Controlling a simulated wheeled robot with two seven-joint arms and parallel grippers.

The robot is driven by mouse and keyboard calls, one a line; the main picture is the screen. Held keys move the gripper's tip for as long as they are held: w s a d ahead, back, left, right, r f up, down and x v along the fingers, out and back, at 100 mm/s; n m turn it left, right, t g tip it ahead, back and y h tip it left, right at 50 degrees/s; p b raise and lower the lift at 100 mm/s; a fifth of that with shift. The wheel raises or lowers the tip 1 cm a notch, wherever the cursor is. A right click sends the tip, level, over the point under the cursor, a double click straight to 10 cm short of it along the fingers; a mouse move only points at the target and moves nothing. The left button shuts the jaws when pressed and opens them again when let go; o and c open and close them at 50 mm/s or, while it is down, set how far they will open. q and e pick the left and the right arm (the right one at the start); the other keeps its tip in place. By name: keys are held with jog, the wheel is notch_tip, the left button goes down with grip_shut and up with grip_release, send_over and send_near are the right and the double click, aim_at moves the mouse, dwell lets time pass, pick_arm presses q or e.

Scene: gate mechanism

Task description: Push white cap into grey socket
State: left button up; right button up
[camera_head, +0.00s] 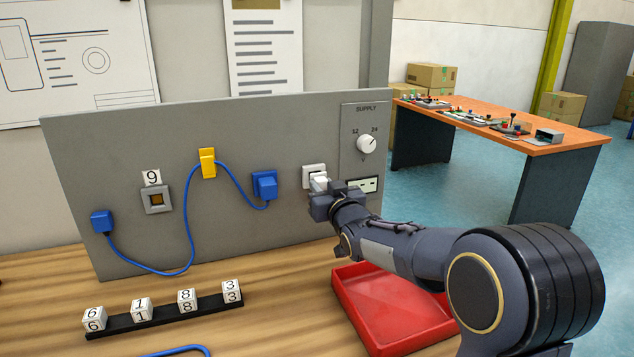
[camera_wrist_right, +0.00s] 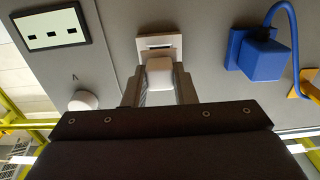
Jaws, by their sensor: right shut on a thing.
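The white cap (camera_wrist_right: 160,73) is a small block between the two fingers of my right gripper (camera_wrist_right: 158,88), which is shut on it. In the head view my right gripper (camera_head: 323,190) is at the panel's right half, and the cap (camera_head: 319,183) shows just past its fingers. A pale square plate with a dark slot (camera_wrist_right: 158,43) is on the panel just beyond the cap; I cannot tell whether they touch. My left gripper is not in view.
Blue plugs (camera_head: 265,185) and a blue cable looped through a yellow clip (camera_head: 208,163) are left of my gripper. A supply knob (camera_head: 366,144) is to its right. A red tray (camera_head: 345,310) and a rack of number blocks (camera_head: 165,311) are on the wooden bench below.

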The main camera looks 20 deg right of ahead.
aim_at(322, 187)
jog(key=shift+s+a, duration=0.1)
jog(key=shift+s, duration=1.7)
jog(key=shift+f, duration=0.1)
